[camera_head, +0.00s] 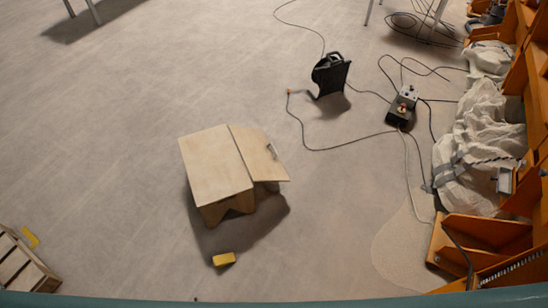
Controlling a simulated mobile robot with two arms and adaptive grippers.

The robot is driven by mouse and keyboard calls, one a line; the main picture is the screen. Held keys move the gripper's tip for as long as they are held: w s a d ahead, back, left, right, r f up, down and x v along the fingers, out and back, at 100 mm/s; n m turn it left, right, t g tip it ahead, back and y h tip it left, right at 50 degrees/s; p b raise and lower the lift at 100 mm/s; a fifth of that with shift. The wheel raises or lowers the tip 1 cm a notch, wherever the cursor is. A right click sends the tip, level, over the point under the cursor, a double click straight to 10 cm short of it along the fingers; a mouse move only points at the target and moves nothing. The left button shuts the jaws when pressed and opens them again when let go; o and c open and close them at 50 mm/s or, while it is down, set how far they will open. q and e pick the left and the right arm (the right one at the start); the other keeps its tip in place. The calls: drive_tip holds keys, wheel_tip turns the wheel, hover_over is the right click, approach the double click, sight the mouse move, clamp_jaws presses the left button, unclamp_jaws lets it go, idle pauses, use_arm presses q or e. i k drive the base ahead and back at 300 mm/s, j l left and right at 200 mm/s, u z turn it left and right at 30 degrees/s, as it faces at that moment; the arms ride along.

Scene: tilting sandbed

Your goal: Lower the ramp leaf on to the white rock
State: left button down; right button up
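A pale wooden ramp stands on the floor, left of the picture's middle. Its main top panel (214,165) rests on a scalloped wooden support. I cannot make out a white rock. Neither of my grippers is in view.
A yellow block (224,259) lies in front of the ramp. Behind it are a black object (330,74), a control box (402,106) and loose cables. Orange framework (483,237) and white sacks (475,150) line the right. A slatted wooden thing (22,264) is at lower left.

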sight(259, 156)
drive_tip(key=i+l+u, duration=0.1)
drive_tip(key=i, duration=0.4)
drive_tip(key=i+l+u, duration=0.1)
drive_tip(key=i+l, duration=0.25)
drive_tip(key=i+l+u, duration=0.15)
drive_tip(key=i+l, duration=0.15)
drive_tip(key=i, duration=0.3)
